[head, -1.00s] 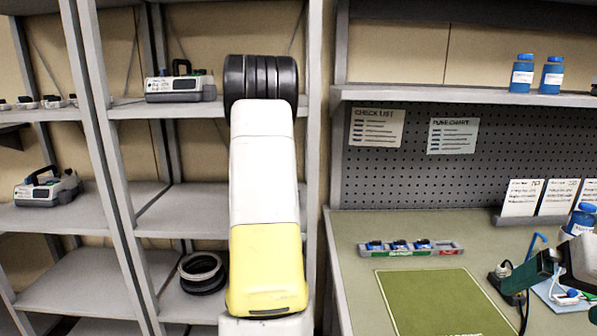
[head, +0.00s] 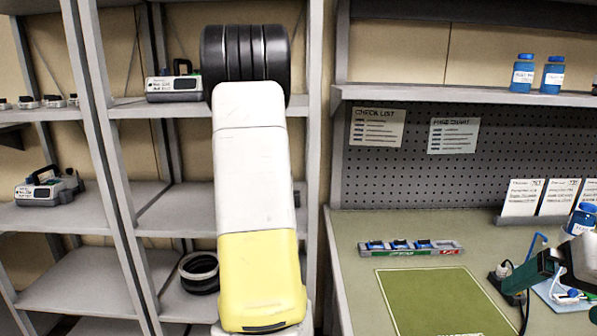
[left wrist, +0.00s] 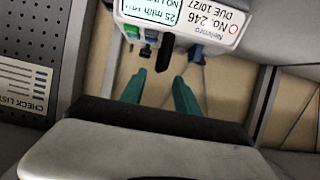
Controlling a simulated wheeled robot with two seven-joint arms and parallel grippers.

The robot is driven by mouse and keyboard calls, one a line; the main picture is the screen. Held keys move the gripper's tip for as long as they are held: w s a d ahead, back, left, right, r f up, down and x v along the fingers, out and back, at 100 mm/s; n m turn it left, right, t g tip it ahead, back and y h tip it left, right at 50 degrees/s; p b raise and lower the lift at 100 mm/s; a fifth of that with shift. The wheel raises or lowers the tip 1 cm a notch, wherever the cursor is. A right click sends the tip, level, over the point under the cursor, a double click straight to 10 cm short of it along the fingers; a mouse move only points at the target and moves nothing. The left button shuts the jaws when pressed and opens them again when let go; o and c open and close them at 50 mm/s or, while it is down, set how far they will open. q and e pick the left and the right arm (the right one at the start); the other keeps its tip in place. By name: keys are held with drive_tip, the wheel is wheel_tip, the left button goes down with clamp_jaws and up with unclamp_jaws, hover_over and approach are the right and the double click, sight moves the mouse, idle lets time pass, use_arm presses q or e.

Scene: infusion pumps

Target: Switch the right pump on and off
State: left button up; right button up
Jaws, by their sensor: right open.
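The right pump (head: 174,88), grey and white with a dark handle, sits on the upper shelf in the head view. My left arm hides its right end. A second pump (head: 45,188) is on a lower shelf further left. In the left wrist view a pump (left wrist: 180,18) with a No. 246 label shows upside down at the top, just beyond my left gripper (left wrist: 158,78). The green fingers are apart, with a dark part of the pump near the gap; contact cannot be told. My right gripper (head: 525,278) is open at the bench's right edge.
A green mat (head: 430,300) and a grey rack (head: 410,248) with several blue-topped items lie on the bench. Blue bottles (head: 523,74) stand on the shelf above. Black rings (head: 200,272) lie on a lower shelf. Shelf posts (head: 315,150) flank my left arm.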

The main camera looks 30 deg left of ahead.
use_arm(q)
drive_tip(key=shift+v, duration=0.8)
